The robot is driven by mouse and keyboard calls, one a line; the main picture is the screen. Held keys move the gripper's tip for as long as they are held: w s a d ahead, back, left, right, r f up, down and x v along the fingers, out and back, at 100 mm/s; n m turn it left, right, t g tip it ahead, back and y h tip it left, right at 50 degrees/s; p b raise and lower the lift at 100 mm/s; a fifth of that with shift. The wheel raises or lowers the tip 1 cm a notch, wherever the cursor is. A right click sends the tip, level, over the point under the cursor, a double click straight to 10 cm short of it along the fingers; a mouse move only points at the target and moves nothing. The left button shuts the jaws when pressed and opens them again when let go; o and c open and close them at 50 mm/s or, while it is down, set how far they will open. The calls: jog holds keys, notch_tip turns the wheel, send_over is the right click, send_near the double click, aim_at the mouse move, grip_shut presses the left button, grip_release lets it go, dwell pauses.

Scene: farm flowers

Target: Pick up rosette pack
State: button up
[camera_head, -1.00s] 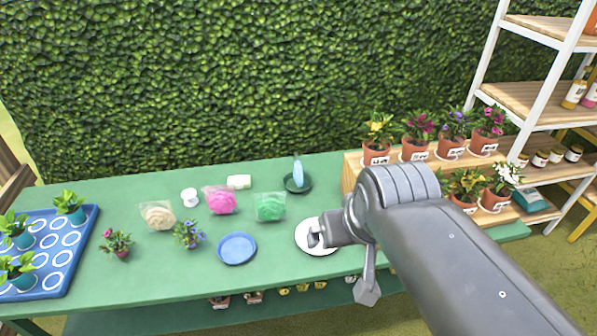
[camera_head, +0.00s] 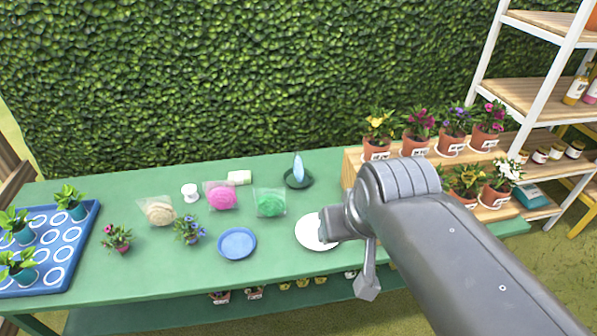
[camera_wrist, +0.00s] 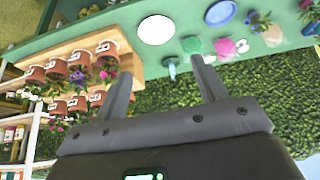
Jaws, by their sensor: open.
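Three clear packs lie on the green table: a beige one (camera_head: 160,213), a pink one (camera_head: 222,196) and a green one (camera_head: 270,203). I cannot tell which one is the rosette pack. The green pack (camera_wrist: 193,45) and pink pack (camera_wrist: 225,47) also show in the wrist view, beyond my fingertips. My gripper (camera_wrist: 161,68) is open, with nothing between its fingers. In the head view its fingers are largely hidden behind my arm, near the white plate (camera_head: 312,233), right of the packs and apart from them.
A blue plate (camera_head: 237,244) sits in front of the packs. A dark green dish (camera_head: 298,180) with a pale blue upright item stands behind. Small flower plants and a blue seedling tray (camera_head: 78,262) are at left. A wooden stand (camera_head: 352,172) with potted flowers is at right.

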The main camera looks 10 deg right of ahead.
jog(key=shift+c, duration=1.3)
jog(key=shift+w, duration=0.1)
jog(key=g, duration=0.1)
send_over(299, 160)
jog(key=s, duration=0.4)
notch_tip(299, 160, down, 17)
jog(key=x, duration=0.5)
jog(key=shift+w+d+f, duration=0.2)
jog(key=shift+f, duration=0.1)
jog(key=shift+a+x, duration=0.2)
jog(key=shift+x, duration=2.8)
jog(key=shift+c, duration=0.5)
